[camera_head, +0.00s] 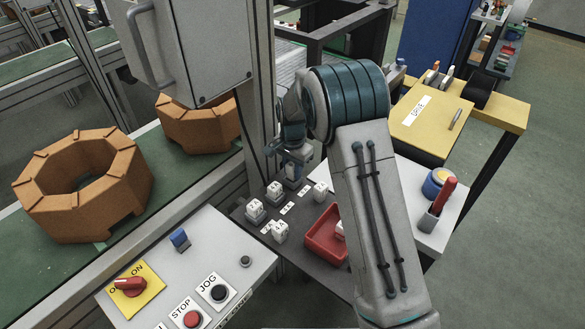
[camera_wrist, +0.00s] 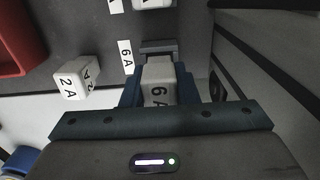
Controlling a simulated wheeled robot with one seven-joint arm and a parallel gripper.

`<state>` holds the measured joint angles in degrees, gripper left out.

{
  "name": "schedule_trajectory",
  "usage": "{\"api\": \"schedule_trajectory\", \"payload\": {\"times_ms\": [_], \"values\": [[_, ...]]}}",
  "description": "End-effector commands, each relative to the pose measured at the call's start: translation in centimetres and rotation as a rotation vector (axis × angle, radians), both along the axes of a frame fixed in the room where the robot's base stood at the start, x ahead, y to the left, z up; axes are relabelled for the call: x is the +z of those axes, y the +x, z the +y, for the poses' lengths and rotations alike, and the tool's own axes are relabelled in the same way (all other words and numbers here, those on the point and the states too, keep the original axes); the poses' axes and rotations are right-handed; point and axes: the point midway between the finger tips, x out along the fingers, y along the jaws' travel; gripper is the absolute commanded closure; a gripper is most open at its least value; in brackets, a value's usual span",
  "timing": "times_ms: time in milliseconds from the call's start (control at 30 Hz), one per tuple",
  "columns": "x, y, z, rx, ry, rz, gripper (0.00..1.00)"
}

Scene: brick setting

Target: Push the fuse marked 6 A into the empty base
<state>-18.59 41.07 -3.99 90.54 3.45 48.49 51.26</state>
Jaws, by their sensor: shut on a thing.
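My gripper (camera_wrist: 158,85) is shut on the white fuse marked 6 A (camera_wrist: 157,92), with a dark blue finger on each side of it. The lettering faces the wrist camera. A dark grey base (camera_wrist: 158,46) shows just beyond the fuse's far end, next to a white label reading 6 A (camera_wrist: 126,57). The fuse's lower part is hidden, so I cannot tell whether it touches or sits in the base. In the head view my gripper (camera_head: 291,172) points down over the dark panel's far end, and the held fuse is not clear there.
Several white fuses (camera_head: 256,210) stand on the dark panel (camera_head: 293,248). A red tray (camera_head: 318,244) is near my arm. A grey upright post (camera_head: 262,110) stands close behind the gripper.

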Motion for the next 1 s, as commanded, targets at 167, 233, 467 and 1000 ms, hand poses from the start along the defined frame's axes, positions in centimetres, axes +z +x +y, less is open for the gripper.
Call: {"api": "schedule_trajectory", "payload": {"times_ms": [167, 233, 467, 1000], "values": [[-0.7, 0.0, 0.0, 0.0, 0.0, 0.0, 0.96], [-0.9, 0.0, 0.0, 0.0, 0.0, 0.0, 0.96], [-1.1, 0.0, 0.0, 0.0, 0.0, 0.0, 0.96], [0.7, 0.0, 0.0, 0.0, 0.0, 0.0, 0.96]]}}
